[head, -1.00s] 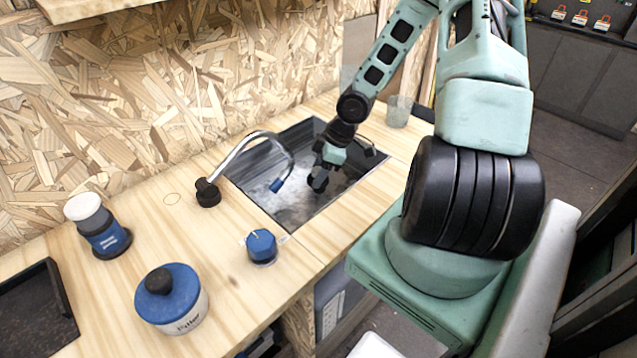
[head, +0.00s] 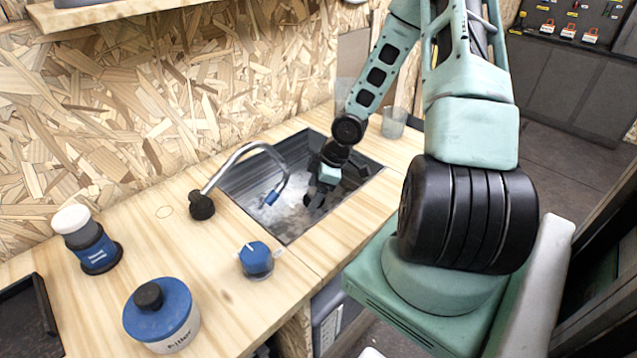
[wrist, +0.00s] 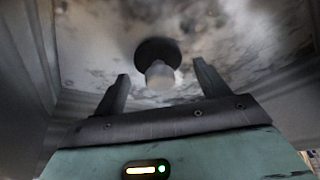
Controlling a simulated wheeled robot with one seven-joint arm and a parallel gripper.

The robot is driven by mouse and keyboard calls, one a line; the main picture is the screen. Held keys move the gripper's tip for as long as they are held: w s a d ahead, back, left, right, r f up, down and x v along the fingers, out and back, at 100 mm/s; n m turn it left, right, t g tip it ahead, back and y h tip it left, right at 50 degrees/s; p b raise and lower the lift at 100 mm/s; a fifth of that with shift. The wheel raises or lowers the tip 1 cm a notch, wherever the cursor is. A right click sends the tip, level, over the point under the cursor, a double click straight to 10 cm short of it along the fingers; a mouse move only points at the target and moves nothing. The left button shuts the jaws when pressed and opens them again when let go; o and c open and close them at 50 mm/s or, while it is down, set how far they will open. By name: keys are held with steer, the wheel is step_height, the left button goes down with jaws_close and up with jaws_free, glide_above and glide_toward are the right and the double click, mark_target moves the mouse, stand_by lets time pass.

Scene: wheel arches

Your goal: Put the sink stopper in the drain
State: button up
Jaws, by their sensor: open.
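The sink (head: 275,222) is a metal basin set into the wooden counter. My gripper (head: 317,198) reaches down into it, fingers pointing at the floor of the basin. In the wrist view my gripper (wrist: 160,72) is open, with two dark fingers apart. Just beyond and between the fingertips is the sink stopper (wrist: 160,74), a pale round knob in front of a dark disc. The fingers do not visibly touch it. The drain is not clearly seen; I cannot tell whether the dark disc covers it or lies beside it. The stopper is hidden in the head view.
A curved faucet (head: 235,160) arches over the sink's left side, near my gripper. A blue knob (head: 256,258) sits on the counter in front. A blue-lidded jar (head: 165,322), a blue-and-white dispenser (head: 95,250) and a clear cup (head: 394,122) stand away from the basin. Sink walls surround my gripper.

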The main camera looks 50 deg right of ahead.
steer(key=p+v, duration=0.7)
steer(key=v, duration=0.5)
steer(key=a+r+g+h, duration=0.15)
steer(key=a+r, duration=0.25)
steer(key=a, duration=0.6)
steer(key=a+r+g+h, duration=0.15)
steer(key=a+r, duration=0.25)
steer(key=a, duration=0.6)
steer(key=s+a+r, duration=0.5)
steer(key=s+a, duration=0.2)
steer(key=a, duration=0.1)
steer(key=s+a+r, duration=0.4)
steer(key=s+a, duration=0.3)
steer(key=a, duration=0.1)
steer(key=shift+s+a+r+m+y+b, duration=0.15)
steer(key=shift+a+r+m+y+b, duration=0.15)
steer(key=shift+a+r+m, duration=0.1)
